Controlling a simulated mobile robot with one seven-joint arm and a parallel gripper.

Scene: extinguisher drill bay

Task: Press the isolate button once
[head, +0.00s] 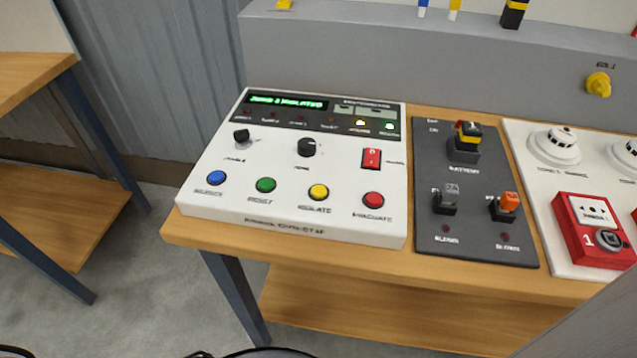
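The white control panel (270,160) lies on a wooden bench. Its front row has a blue button (217,178), a green button (266,185), the yellow isolate button (318,192) and a red button (373,200). The isolate button has a label below it that appears to read ISOLATE. A green-lit display (288,102) on the panel seems to read that a zone is isolated, though the text is blurred. Two small lamps (360,123) at the right of the dark strip glow. My gripper is not in view, and nothing covers the isolate button.
The panel also has two black knobs (308,147) and a red rocker switch (372,158) behind the buttons. A dark switch board (470,225) stands to the right, then a white board with detectors and a red call point (595,230). A grey surface fills the lower right corner.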

